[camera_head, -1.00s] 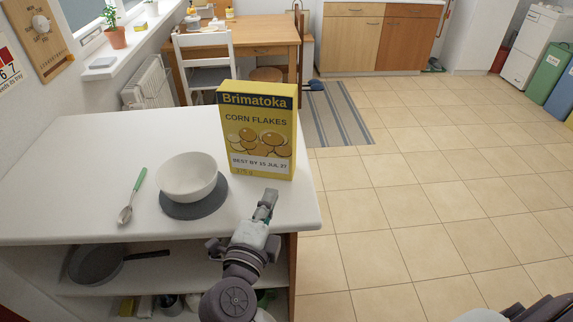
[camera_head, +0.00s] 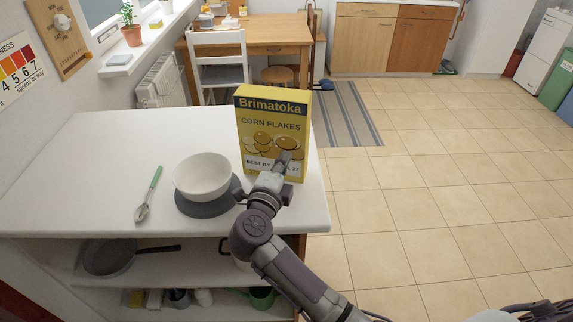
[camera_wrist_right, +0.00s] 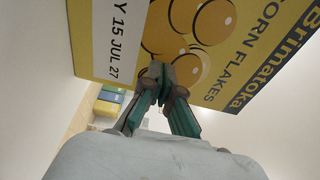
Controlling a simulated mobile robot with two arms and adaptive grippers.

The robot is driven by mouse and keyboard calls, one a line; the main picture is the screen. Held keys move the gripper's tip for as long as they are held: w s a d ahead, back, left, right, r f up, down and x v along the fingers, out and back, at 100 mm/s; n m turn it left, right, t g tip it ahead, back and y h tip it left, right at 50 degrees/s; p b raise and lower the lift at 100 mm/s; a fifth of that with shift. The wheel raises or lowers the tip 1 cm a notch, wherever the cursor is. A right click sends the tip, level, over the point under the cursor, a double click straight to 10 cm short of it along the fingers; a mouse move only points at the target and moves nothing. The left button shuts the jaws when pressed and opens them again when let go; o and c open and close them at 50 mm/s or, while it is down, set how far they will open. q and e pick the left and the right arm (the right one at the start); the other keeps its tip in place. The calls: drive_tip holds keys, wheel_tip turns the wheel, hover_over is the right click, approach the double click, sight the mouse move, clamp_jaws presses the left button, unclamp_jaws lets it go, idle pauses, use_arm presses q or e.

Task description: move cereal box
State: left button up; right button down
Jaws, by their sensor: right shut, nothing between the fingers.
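The yellow cereal box (camera_head: 271,125) stands upright on the right part of the white counter (camera_head: 110,140), its printed front facing me. My right gripper (camera_head: 285,160) is in front of the lower part of that front and hides some of the print. In the right wrist view, the fingers (camera_wrist_right: 160,72) are shut with nothing between them, and the box front (camera_wrist_right: 190,40) lies just beyond the tips. I cannot tell whether they touch it. My left gripper is not in view.
A white bowl (camera_head: 203,176) sits on a grey round mat (camera_head: 196,208) left of the box. A green-handled spoon (camera_head: 149,195) lies further left. The shelf below holds a pan (camera_head: 108,257). The tiled floor (camera_head: 440,180) right of the counter is clear.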

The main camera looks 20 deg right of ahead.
sight(277, 151)
drive_tip(key=shift+w+a, duration=0.2)
drive_tip(key=shift+w, duration=0.8)
drive_tip(key=shift+w+a, duration=0.15)
drive_tip(key=shift+w, duration=0.8)
drive_tip(key=shift+s, duration=0.1)
